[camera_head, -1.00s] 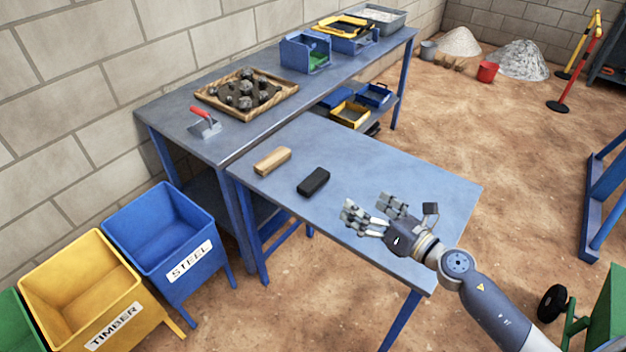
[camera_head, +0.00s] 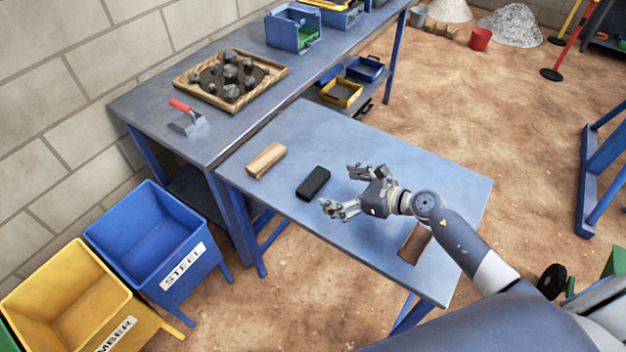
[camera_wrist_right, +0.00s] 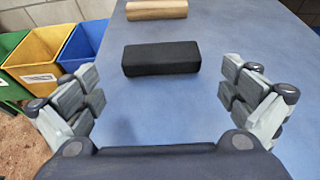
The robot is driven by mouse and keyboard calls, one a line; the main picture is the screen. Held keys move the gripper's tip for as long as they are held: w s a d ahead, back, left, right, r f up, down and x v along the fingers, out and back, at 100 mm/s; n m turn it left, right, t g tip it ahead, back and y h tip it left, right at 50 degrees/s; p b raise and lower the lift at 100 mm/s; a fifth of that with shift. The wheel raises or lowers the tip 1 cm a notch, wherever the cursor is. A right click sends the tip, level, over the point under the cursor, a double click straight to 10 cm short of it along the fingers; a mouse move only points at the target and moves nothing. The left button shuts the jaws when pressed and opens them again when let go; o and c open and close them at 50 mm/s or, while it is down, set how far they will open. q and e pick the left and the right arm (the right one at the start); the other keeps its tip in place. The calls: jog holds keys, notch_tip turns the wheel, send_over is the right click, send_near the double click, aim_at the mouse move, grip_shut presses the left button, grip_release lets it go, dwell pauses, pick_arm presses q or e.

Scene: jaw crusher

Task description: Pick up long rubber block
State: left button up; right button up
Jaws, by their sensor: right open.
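The long rubber block is most likely the black block (camera_head: 313,182), which lies flat on the blue table (camera_head: 400,160). In the right wrist view the black block (camera_wrist_right: 161,58) lies ahead, centred between my right gripper's fingers. My right gripper (camera_head: 345,190) is open and empty, just right of the black block and apart from it. In the wrist view both fingers of the right gripper (camera_wrist_right: 165,100) are spread wide. My left gripper does not show.
A wooden block (camera_head: 266,160) lies beyond the black one. A brown block (camera_head: 414,243) lies under my right arm. Blue (camera_head: 160,240) and yellow (camera_head: 70,300) bins stand left of the table.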

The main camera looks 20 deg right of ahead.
aim_at(318, 182)
jog(key=shift+x, duration=0.8)
jog(key=p+x, duration=0.1)
jog(key=x, duration=0.3)
jog(key=shift+w+r, duration=0.15)
jog(key=shift+w+a+f, duration=0.2)
jog(key=shift+w, duration=0.05)
jog(key=shift+s, duration=0.1)
jog(key=shift+c, duration=0.2)
jog(key=c, duration=0.8)
